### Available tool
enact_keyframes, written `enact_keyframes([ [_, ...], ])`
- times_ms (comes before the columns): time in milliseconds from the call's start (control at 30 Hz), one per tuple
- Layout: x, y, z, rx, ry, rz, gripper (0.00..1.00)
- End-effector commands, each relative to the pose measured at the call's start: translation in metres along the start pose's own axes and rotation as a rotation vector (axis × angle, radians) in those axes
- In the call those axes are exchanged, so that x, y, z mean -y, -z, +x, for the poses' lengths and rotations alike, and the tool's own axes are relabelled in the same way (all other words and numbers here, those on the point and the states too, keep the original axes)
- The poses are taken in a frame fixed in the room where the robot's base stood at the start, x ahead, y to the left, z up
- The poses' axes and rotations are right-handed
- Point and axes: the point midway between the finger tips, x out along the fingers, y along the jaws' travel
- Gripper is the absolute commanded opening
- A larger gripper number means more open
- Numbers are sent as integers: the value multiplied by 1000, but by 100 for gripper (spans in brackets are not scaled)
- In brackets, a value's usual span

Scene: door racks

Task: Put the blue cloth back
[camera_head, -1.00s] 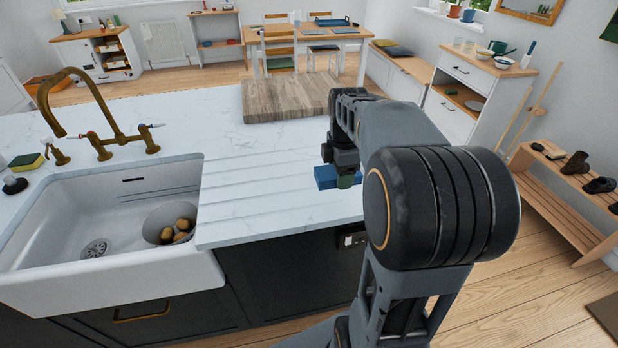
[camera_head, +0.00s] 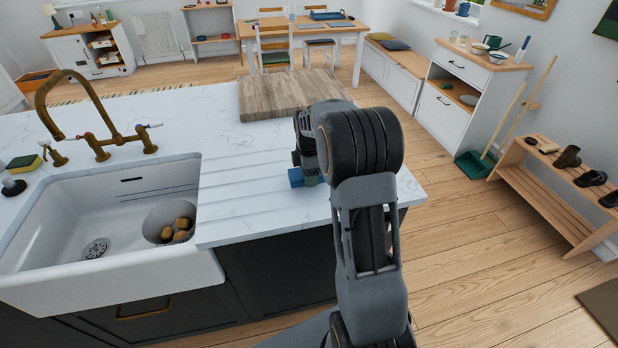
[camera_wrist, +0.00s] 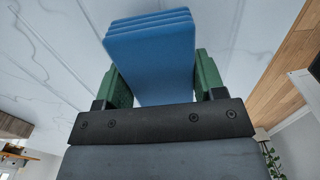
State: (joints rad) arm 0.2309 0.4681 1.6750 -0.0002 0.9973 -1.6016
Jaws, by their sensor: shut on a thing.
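The blue cloth (camera_wrist: 152,52) is a folded, layered stack held between the two green fingers of my gripper (camera_wrist: 160,80) in the wrist view. In the head view the blue cloth (camera_head: 296,177) shows beside my gripper (camera_head: 312,180), over the right part of the white marble counter (camera_head: 240,205). My arm hides part of the gripper and cloth there. I cannot tell whether the cloth touches the counter.
A white sink (camera_head: 75,225) with a brass tap (camera_head: 95,125) lies to the left. A wooden board (camera_head: 285,95) lies behind the gripper. A wooden shoe rack (camera_head: 545,185) stands at the right. The grooved counter left of the gripper is clear.

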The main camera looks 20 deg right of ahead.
Motion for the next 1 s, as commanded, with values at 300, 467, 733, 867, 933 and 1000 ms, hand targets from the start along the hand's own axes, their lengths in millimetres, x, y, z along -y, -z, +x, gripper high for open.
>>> enact_keyframes([
  [300,1,0,22,0,0,0,44],
  [467,1,0,23,0,1,0,44],
  [733,1,0,25,0,1,0,80],
  [867,1,0,25,0,1,0,89],
  [933,1,0,25,0,1,0,89],
  [1000,1,0,25,0,1,0,89],
])
